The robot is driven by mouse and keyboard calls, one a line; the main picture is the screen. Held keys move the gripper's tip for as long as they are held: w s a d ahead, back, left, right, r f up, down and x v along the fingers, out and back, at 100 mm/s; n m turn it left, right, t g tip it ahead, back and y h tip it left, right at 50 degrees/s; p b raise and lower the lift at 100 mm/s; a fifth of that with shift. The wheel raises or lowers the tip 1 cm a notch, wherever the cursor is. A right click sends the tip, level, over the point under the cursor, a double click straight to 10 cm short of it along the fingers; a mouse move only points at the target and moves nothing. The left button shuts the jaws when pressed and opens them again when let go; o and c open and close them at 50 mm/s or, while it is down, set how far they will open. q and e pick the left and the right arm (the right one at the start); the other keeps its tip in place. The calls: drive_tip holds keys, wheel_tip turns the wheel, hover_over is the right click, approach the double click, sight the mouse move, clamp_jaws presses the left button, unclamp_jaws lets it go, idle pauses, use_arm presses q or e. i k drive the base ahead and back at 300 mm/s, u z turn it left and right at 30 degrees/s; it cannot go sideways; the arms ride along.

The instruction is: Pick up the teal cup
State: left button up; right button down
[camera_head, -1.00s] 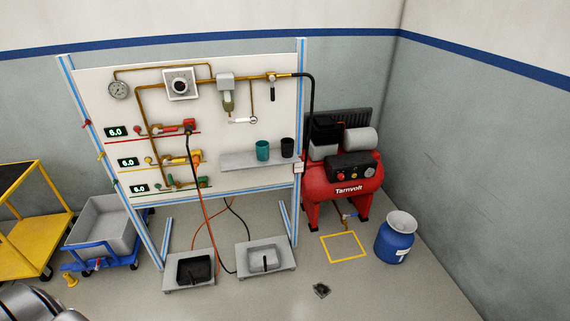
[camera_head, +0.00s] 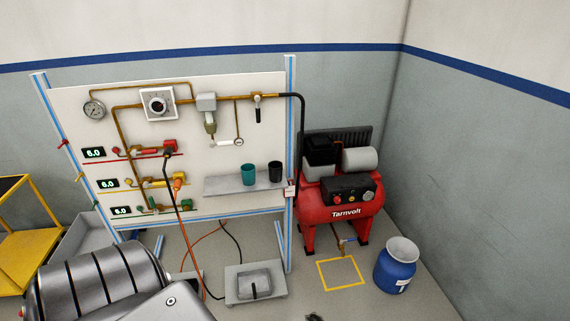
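The teal cup (camera_head: 248,174) stands upright on a narrow grey shelf (camera_head: 225,187) fixed to the white panel. A black cup (camera_head: 275,171) stands just to its right on the same shelf, with a small gap between them. Large grey metallic parts of my own arm fill the lower left of the view. No gripper fingers show, and nothing of mine touches the cup. My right gripper is out of view.
The white panel (camera_head: 70,120) carries a gauge, pipes, valves and hoses. A red compressor (camera_head: 345,207) stands to its right, and a blue drum (camera_head: 395,268) is beyond a yellow floor square (camera_head: 341,273). A grey box (camera_head: 255,281) sits on the floor below the shelf. A yellow cart (camera_head: 22,245) is at left.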

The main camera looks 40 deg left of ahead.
sight(249, 174)
drive_tip(key=z, duration=0.2)
drive_tip(key=i, duration=0.8)
drive_tip(key=u, duration=0.85)
drive_tip(key=i, duration=0.5)
drive_tip(key=u, duration=0.55)
